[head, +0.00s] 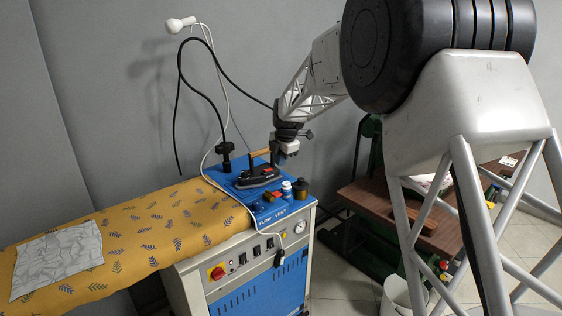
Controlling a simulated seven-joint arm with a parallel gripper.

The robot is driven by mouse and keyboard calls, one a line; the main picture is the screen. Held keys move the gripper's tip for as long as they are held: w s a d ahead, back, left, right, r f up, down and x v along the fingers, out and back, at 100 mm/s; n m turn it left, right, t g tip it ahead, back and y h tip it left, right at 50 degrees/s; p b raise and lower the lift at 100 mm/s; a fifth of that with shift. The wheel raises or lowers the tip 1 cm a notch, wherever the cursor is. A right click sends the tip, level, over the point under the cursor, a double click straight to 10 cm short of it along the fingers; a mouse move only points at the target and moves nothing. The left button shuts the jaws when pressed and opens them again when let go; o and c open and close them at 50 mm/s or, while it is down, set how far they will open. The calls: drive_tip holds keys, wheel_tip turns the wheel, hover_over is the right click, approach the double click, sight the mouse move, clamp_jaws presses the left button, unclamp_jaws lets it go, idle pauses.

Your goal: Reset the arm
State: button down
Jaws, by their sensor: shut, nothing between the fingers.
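My arm comes down from the upper right, and my gripper (282,157) is above the right end of the blue ironing unit (297,207). The gripper is small and dark in this view, with its fingers close together and nothing seen between them. A black iron (258,177) with a light brown handle stands on the blue top just left of and below my gripper. I cannot tell whether the fingers touch the handle.
Small bottles (300,188) stand right of the iron. A patterned yellow ironing board (150,232) with a pale cloth (57,259) extends left. Cables hang behind the iron. A brown wooden table (385,205) stands at right, with a white bin (402,296) below.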

idle(0.3)
drive_tip(key=s+d+r+m, duration=0.4)
drive_tip(key=s+d, duration=0.2)
drive_tip(key=s, duration=0.3)
drive_tip(key=s+d+r+m, duration=0.3)
drive_tip(key=s+d+m, duration=0.25)
drive_tip(key=s, duration=0.35)
drive_tip(key=s+d+r+m, duration=0.4)
drive_tip(key=s+d, duration=0.2)
drive_tip(key=s, duration=0.3)
drive_tip(key=s+d+f+m, duration=0.2)
drive_tip(key=s+d+m, duration=0.1)
drive_tip(key=s, duration=0.7)
drive_tip(key=s+d+f+m+h, duration=0.1)
drive_tip(key=s+d+m, duration=0.2)
drive_tip(key=s+m, duration=0.3)
drive_tip(key=s+d+f+m+t, duration=0.1)
drive_tip(key=s+d+f+m, duration=0.1)
drive_tip(key=s, duration=1.2)
drive_tip(key=d+m, duration=0.1)
drive_tip(key=m, duration=0.1)
drive_tip(key=shift+d+f+m+h, duration=0.35)
drive_tip(key=shift+d+h, duration=0.05)
